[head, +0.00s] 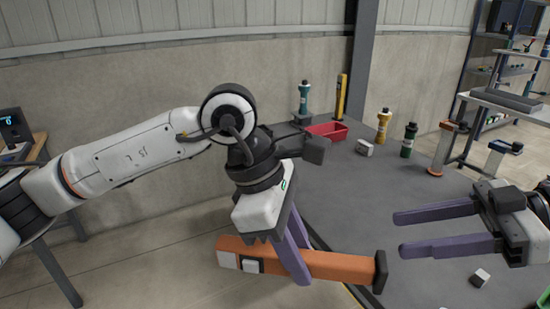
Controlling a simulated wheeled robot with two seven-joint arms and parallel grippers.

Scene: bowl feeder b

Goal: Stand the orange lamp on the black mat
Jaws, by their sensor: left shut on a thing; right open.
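The orange lamp (335,266), a long body with a black end and a pale patch at the other end, lies roughly level in my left gripper (298,262). The purple fingers are shut around its middle, and it is held at the near left edge of the dark table. Its black end points right. My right gripper (400,235) is open and empty over the table's right side, its fingers pointing left. I cannot pick out a separate black mat for certain; a dark flat slab (505,99) lies on a pale bench at the far right.
The grey table (345,195) holds a red bin (327,131), green (408,140), yellow (383,125) and teal (303,97) bottle-like things, a yellow post (341,97) and small pale blocks (364,147). Two upright pieces (440,149) stand at the right. The table's middle is clear.

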